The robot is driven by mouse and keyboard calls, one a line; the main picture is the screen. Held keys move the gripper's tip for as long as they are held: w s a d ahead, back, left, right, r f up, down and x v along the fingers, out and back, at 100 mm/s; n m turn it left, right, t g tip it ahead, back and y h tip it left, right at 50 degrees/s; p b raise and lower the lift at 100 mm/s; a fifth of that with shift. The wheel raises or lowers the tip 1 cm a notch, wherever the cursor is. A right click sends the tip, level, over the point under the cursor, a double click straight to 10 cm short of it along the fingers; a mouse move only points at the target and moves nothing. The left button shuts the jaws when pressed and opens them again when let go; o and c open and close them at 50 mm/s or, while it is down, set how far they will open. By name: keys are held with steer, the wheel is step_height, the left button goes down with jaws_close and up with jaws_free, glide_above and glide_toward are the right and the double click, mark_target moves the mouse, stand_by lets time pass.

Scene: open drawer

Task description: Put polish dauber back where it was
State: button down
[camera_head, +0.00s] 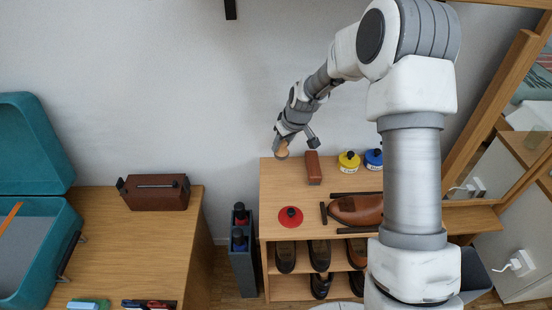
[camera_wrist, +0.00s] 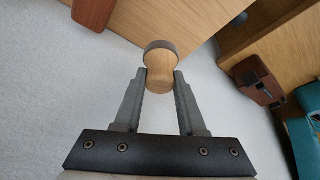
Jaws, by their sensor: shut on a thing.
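The polish dauber (camera_wrist: 160,70) has a light wooden handle and a round grey-rimmed head. My gripper (camera_wrist: 160,82) is shut on its wooden handle, one finger on each side. In the head view the dauber (camera_head: 283,152) hangs from my gripper (camera_head: 281,143), seen over the back left corner of the shoe bench. Its height above the bench top is hard to judge.
The shoe bench (camera_head: 268,222) carries a brown block (camera_head: 313,168), yellow (camera_head: 348,162) and blue (camera_head: 374,160) tins, a red disc (camera_head: 290,217) and a brown shoe (camera_head: 356,210). A grey holder (camera_head: 241,265) stands left. The left table (camera_head: 110,250) bears a teal case (camera_head: 40,240) and brown box (camera_head: 156,192).

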mark_target(277, 153)
steer(key=shift+a+f, duration=0.55)
steer(key=shift+a, duration=0.3)
steer(key=shift+f+b, duration=0.8)
steer(key=shift+f, duration=1.15)
steer(key=shift+f, duration=0.1)
steer(key=shift+f, duration=0.15)
steer(key=shift+c, duration=2.4)
jaws_free()
